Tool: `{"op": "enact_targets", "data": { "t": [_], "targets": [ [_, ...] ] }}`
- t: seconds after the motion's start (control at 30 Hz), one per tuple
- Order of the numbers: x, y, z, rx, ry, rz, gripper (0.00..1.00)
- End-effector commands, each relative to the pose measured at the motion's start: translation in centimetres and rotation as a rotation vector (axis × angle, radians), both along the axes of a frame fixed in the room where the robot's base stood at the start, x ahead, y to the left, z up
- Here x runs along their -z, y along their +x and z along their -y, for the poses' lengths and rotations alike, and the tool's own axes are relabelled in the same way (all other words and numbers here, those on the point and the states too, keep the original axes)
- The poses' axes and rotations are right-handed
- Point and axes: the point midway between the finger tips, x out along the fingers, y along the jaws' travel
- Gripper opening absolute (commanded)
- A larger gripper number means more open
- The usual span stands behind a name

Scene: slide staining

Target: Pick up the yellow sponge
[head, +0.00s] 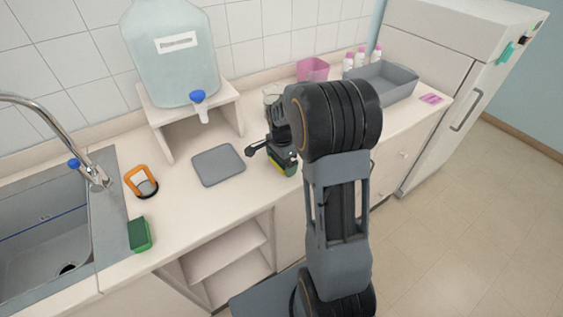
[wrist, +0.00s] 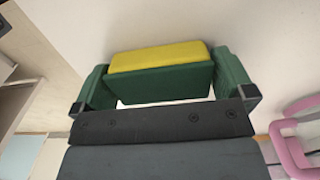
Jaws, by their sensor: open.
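The yellow sponge (wrist: 158,56), a yellow layer joined to a dark green one, lies on the pale counter in the wrist view. My gripper (wrist: 162,75) is open, with one green finger on each side of the sponge. The gaps at the sponge's ends are small, and I cannot tell whether either finger touches it. In the head view my gripper (head: 281,162) is low over the counter's front part, right of the grey mat. A bit of yellow (head: 284,169) shows there, mostly hidden by my gripper and arm.
A green sponge (head: 139,235) and an orange-handled item (head: 141,182) lie by the sink (head: 42,250). A grey mat (head: 218,165) lies left of my gripper. A water dispenser (head: 172,55) stands behind. A grey tray (head: 386,84) and pink container (head: 312,69) stand at the right.

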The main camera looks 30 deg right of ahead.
Motion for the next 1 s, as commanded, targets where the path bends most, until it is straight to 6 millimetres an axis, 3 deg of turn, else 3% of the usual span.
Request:
{"op": "enact_targets", "data": {
  "t": [0.1,0.43,0.77,1.0],
  "targets": [
    [0.0,0.0,0.0,0.0,0.0,0.0,1.0],
    [0.0,0.0,0.0,0.0,0.0,0.0,0.68],
    [-0.4,0.0,0.0,0.0,-0.001,0.002,0.67],
    [-3.0,0.1,0.0,0.0,-0.001,0.005,0.67]
  ]
}}
